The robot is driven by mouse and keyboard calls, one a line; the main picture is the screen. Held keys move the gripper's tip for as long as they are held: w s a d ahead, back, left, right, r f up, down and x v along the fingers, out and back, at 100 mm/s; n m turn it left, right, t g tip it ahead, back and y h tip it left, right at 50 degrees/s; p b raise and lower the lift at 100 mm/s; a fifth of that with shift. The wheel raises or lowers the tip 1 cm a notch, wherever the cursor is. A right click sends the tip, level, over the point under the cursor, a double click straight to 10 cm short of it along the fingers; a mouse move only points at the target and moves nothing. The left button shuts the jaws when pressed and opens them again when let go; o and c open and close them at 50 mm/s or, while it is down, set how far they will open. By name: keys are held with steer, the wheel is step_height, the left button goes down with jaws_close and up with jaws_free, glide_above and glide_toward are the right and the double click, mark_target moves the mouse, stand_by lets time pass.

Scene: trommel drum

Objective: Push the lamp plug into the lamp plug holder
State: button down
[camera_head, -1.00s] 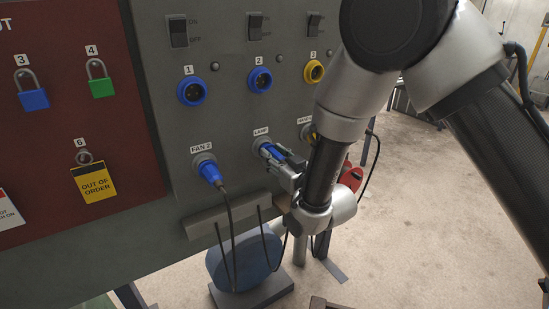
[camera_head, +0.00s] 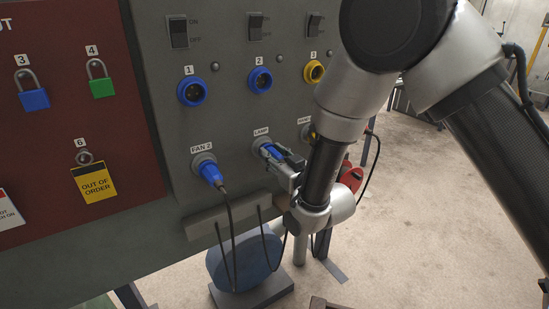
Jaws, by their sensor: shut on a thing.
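The lamp plug (camera_head: 272,152) is blue and sits at the round grey holder (camera_head: 261,142) under the "LAMP" label on the grey panel. Its front end is at or inside the holder; I cannot tell how deep it is. My gripper (camera_head: 279,158) is shut on the plug from the right, with its fingers along the plug's sides. The fingers and my arm hide part of the plug and its rear end.
A blue plug (camera_head: 211,174) sits in the "FAN 2" holder to the left, its cable hanging down. Numbered sockets (camera_head: 260,80) and switches (camera_head: 179,33) are above. A grey ledge (camera_head: 208,221) juts out below. A third holder on the right is partly hidden by my arm.

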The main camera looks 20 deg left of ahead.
steer(key=shift+w+a, duration=0.1)
steer(key=c, duration=0.9)
jaws_free()
steer(key=shift+c, duration=0.2)
steer(key=v, duration=1.2)
